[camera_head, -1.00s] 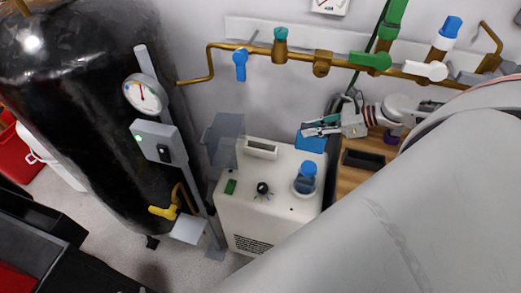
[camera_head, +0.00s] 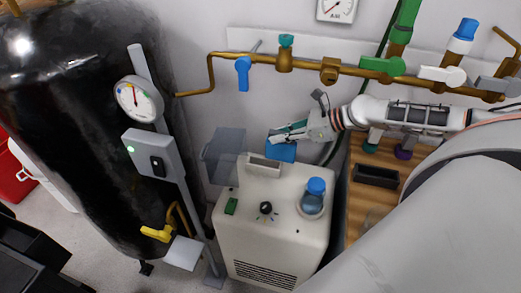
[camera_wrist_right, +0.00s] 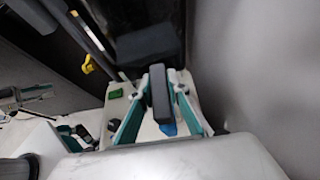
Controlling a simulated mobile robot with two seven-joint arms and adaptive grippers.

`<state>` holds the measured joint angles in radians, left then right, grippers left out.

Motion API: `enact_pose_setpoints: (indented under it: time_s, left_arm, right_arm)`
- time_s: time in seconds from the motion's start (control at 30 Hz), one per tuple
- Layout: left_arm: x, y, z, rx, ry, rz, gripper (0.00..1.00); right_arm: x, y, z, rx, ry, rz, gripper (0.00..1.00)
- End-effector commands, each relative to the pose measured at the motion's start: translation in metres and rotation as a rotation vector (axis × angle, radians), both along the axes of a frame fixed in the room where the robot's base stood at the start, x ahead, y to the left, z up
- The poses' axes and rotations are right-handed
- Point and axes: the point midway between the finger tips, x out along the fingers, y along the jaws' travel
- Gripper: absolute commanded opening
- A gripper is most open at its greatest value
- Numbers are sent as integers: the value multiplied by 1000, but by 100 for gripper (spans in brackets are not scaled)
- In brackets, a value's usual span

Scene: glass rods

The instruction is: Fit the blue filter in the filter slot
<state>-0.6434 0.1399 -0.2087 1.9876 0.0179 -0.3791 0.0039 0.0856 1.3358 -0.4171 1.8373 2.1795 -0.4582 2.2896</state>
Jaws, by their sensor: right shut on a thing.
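The blue filter (camera_head: 281,152) is held at the tip of my right gripper (camera_head: 285,134), just behind the white machine in the head view. The filter slot (camera_head: 264,165) is the raised opening at the back of the machine's top. The filter is up and right of the slot in the picture; whether they touch is unclear. In the right wrist view, the teal-padded fingers are shut on the filter's dark grey edge piece (camera_wrist_right: 160,95), with some blue (camera_wrist_right: 168,128) below. Grey-and-teal parts (camera_wrist_right: 25,97) at the left of that view may be my left gripper.
The white machine (camera_head: 270,237) carries a green switch (camera_head: 231,206), a black knob (camera_head: 265,208) and a blue-capped bottle (camera_head: 313,198). A translucent grey panel (camera_head: 224,152) stands left of the slot. A black tank (camera_head: 70,130) is further left. Brass pipes (camera_head: 220,55) run along the wall above.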

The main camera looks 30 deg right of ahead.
Motion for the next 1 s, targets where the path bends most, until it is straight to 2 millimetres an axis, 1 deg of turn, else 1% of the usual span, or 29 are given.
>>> enact_pose_setpoints:
  time_s: [0.07, 0.47, 0.5, 0.53, 0.6, 0.77, 0.83, 1.0]
  left_arm:
    - [0, 1, -3, 2, 0, 0, 33]
    - [2, 2, 2, 1, -4, 1, 33]
    - [0, 2, -4, 2, 1, 2, 33]
    - [0, 2, -6, 3, 2, 1, 33]
    - [-1, 2, -8, 6, 4, 0, 33]
    - [-1, 3, -9, 9, 4, -1, 33]
    - [0, 2, -10, 9, 2, -2, 33]
    - [1, 4, -14, 15, -2, -2, 33]
  right_arm:
    - [8, 6, 1, 0, -6, 1, 0]
    - [48, 41, 3, 1, -5, 2, 0]
    - [45, 40, -11, 1, 4, 0, 0]
    - [45, 39, -15, 1, 5, 0, 0]
    - [44, 39, -21, 0, 4, -1, 0]
    - [44, 39, -27, 0, 2, 0, 0]
    - [44, 39, -33, 0, 3, 0, 0]
    - [43, 39, -62, 1, 7, -1, 0]
